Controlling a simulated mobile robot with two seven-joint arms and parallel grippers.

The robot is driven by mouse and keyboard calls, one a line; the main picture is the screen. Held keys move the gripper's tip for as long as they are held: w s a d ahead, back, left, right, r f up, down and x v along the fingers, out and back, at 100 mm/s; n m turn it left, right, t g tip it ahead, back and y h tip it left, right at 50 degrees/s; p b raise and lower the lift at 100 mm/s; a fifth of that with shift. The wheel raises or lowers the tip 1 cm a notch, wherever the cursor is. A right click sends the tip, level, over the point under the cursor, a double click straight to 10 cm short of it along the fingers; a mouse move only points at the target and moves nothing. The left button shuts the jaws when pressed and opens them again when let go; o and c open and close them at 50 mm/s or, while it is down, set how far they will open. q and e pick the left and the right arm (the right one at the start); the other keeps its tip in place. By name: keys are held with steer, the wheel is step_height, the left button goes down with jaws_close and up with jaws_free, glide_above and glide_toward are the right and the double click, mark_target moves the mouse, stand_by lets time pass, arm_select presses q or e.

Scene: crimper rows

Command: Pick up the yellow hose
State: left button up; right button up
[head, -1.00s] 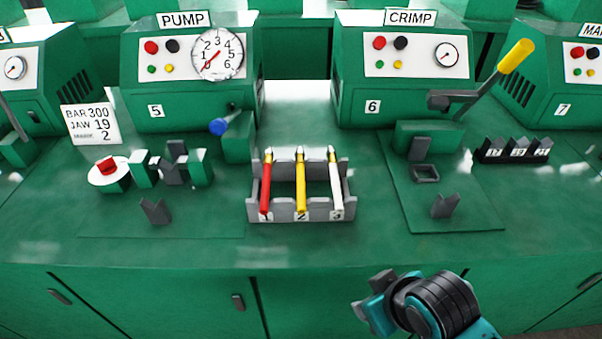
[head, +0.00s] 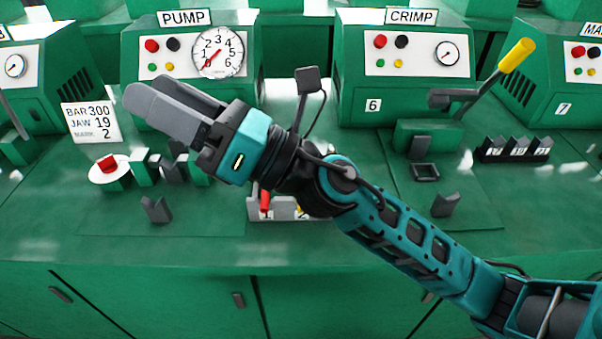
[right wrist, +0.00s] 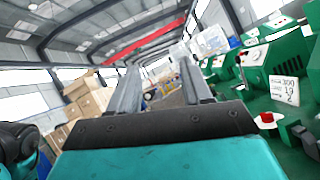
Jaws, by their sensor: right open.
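The yellow hose (head: 299,209) lies in the grey rack (head: 281,213) on the green bench in the head view. Only a sliver of its near end shows; my right arm hides the rest. The red hose (head: 265,201) shows its near end beside it, and the white hose is hidden. My right gripper (head: 152,96) is open and empty, raised above the bench in front of the pump station, up and left of the rack in the picture. Its two parted fingers (right wrist: 158,68) point away from the hoses in the right wrist view. My left gripper is not in view.
The pump station (head: 180,60) and the crimp station (head: 400,90), with its yellow-ended lever (head: 516,56), stand behind. A red-knobbed dial (head: 108,170) and a sign (head: 90,122) are at left. The bench front (head: 200,235) is clear.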

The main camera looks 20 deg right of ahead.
steer(key=s+a+f+n+g+h, duration=0.25)
steer(key=a+f+n+g, duration=0.3)
steer(key=n+g, duration=0.65)
step_height(320, 180, down, 9)
steer(key=w+d+n+t+h, duration=0.1)
steer(key=d+n+h, duration=0.2)
steer(key=n+h, duration=0.45)
steer(key=w+d+f+n+t+h, duration=0.1)
steer(key=w+d+n+t+h, duration=0.15)
steer(key=w+d+h, duration=0.55)
steer(key=w+d+f+n+t+h, duration=0.2)
steer(key=w+d+n+h, duration=0.15)
steer(key=d, duration=0.85)
steer(key=shift+m+g+h, duration=0.25)
steer(key=shift+m+h, duration=0.1)
steer(key=shift+m, duration=0.1)
steer(key=x, duration=0.6)
steer(key=shift+w+f, duration=0.2)
steer(key=shift+x, duration=2.95)
steer(key=shift+a, duration=0.1)
steer(key=shift+f, duration=0.3)
